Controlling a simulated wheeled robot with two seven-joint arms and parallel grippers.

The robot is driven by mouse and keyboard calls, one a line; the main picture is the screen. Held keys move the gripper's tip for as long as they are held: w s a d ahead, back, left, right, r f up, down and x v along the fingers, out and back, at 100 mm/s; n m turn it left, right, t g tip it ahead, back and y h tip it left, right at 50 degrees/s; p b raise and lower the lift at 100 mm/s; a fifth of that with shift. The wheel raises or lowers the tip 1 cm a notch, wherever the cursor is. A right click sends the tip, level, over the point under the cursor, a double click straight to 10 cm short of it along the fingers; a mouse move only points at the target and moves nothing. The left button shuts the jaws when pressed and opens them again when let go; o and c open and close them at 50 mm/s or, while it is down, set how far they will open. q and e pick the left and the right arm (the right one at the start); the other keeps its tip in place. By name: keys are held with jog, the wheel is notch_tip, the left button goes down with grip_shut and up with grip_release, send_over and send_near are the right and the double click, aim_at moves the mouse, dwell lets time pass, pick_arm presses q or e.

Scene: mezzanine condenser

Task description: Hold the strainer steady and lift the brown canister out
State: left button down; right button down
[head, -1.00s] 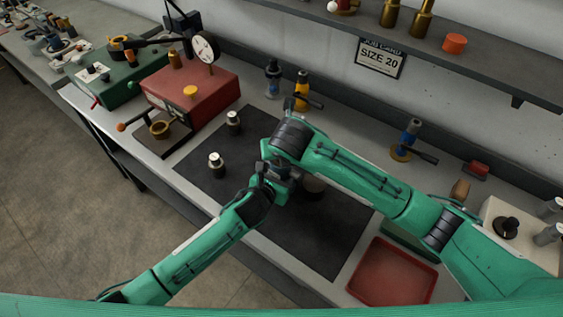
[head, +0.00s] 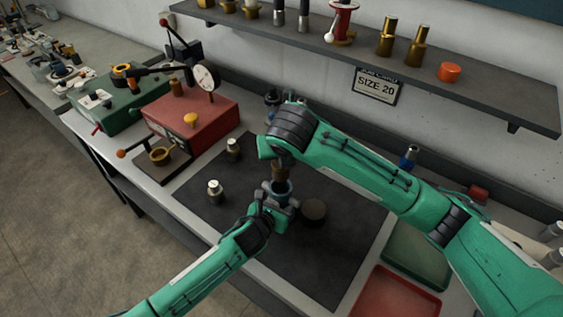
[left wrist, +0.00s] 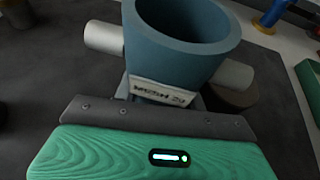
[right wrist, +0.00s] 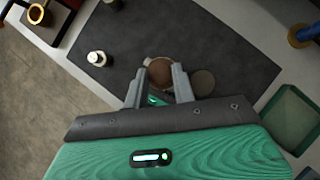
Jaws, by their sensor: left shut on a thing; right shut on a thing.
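The strainer (head: 282,188) is a blue-grey open cup with grey stubs on its sides. It stands upright over the dark mat, and its mouth and pale label show in the left wrist view (left wrist: 175,60). My left gripper (head: 277,208) is shut on it from the near side. The brown canister (head: 279,172) is in my right gripper (head: 281,160), which is shut on it directly above the strainer. Its round brown top shows between the fingers in the right wrist view (right wrist: 160,70). In the left wrist view, no canister shows in the visible part of the cup.
A dark brown disc (head: 315,210) lies on the mat (head: 325,255) just right of the strainer. Two silver-topped pieces (head: 214,190) (head: 233,148) stand to the left. A red tray (head: 395,297) and a green tray (head: 418,255) lie at the right. A shelf (head: 430,75) runs behind.

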pick_arm(q)
jog(key=shift+f, duration=0.1)
pick_arm(e)
jog(key=shift+r, duration=0.1)
pick_arm(q)
jog(key=c, duration=0.7)
grip_release()
jog(key=shift+c, duration=0.2)
jog(key=v, duration=1.2)
jog(key=shift+f, duration=0.1)
